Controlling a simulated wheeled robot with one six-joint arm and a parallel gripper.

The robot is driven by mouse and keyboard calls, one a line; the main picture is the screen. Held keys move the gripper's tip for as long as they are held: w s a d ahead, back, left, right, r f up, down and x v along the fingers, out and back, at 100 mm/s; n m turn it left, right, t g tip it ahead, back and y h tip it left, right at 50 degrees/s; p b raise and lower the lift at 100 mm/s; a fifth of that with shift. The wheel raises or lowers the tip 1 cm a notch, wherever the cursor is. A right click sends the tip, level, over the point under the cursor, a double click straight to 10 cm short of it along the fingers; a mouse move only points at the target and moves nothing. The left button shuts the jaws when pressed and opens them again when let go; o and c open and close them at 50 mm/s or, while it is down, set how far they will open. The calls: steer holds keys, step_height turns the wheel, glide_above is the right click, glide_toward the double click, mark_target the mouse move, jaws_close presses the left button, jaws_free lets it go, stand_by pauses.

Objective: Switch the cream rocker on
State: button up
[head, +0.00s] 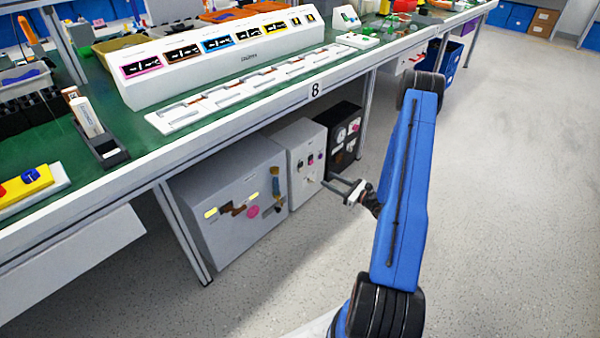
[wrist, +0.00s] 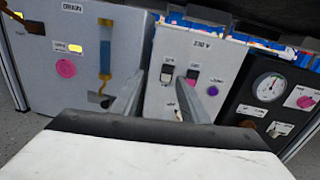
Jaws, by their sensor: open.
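My gripper (wrist: 162,80) is open and empty, pointing at this box. In the head view my gripper (head: 332,184) is low, in front of the box; contact cannot be told.
A purple knob (wrist: 212,90) is right of the switches. A larger grey cabinet (head: 225,195) stands left, a black box with a gauge (head: 345,135) right. The bench (head: 130,155) overhangs them. The floor (head: 500,200) to the right is clear.

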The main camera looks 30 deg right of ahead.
mark_target(302, 166)
steer(key=shift+m+t+h, duration=0.3)
steer(key=shift+m+h, duration=0.4)
steer(key=f+x, duration=0.1)
steer(key=x, duration=0.4)
steer(key=f+x, duration=0.1)
steer(key=x, duration=0.4)
steer(key=d+f+x, duration=0.1)
steer(key=x, duration=0.5)
steer(key=shift+w+d+f, duration=0.1)
steer(key=shift+w+f, duration=0.15)
jaws_close()
